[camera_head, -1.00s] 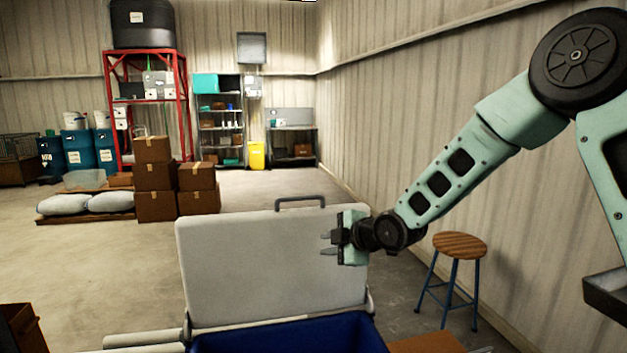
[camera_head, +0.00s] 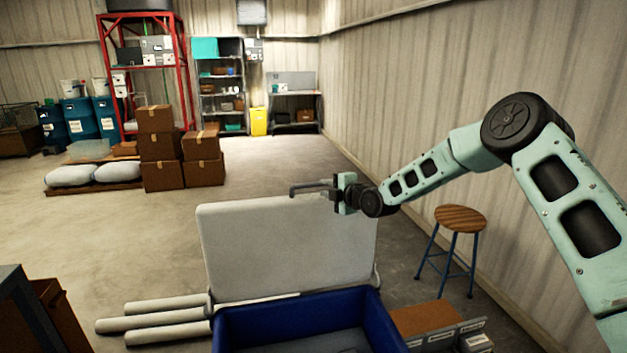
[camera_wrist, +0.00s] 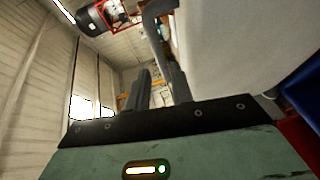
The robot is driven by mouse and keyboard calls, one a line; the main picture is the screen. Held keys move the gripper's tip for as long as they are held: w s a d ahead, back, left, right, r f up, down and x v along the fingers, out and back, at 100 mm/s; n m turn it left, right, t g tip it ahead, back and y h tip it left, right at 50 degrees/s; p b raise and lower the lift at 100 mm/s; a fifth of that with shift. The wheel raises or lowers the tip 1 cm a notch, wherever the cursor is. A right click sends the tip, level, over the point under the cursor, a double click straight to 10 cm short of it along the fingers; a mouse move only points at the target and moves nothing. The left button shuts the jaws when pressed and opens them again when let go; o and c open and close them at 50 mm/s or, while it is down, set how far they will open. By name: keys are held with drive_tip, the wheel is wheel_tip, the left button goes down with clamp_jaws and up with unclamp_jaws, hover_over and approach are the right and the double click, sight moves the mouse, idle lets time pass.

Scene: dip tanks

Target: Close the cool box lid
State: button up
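The cool box lid (camera_head: 285,245) is a pale panel standing open, nearly upright, at the back of the cool box (camera_head: 268,318), whose inside is blue. The lid's dark handle (camera_head: 306,189) sticks up at its top edge. My gripper (camera_head: 331,190) is at the top edge, at the handle's right side. In the wrist view the two dark fingers (camera_wrist: 158,90) are apart, and the grey handle (camera_wrist: 156,35) runs close to their tips. I cannot tell whether they touch it. The lid's pale face (camera_wrist: 235,45) fills the upper right there.
A wooden stool (camera_head: 458,222) stands right of the box, near the wall. Pale rolls (camera_head: 155,318) lie to its left, and a brown box (camera_head: 428,318) sits to its right. Stacked cartons (camera_head: 160,150) stand farther back. The floor behind the lid is clear.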

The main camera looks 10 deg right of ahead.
sight(315, 186)
drive_tip(key=p+x, duration=0.2)
drive_tip(key=x, duration=0.5)
drive_tip(key=shift+w+f+p, duration=0.15)
drive_tip(key=shift+p, duration=0.15)
clamp_jaws()
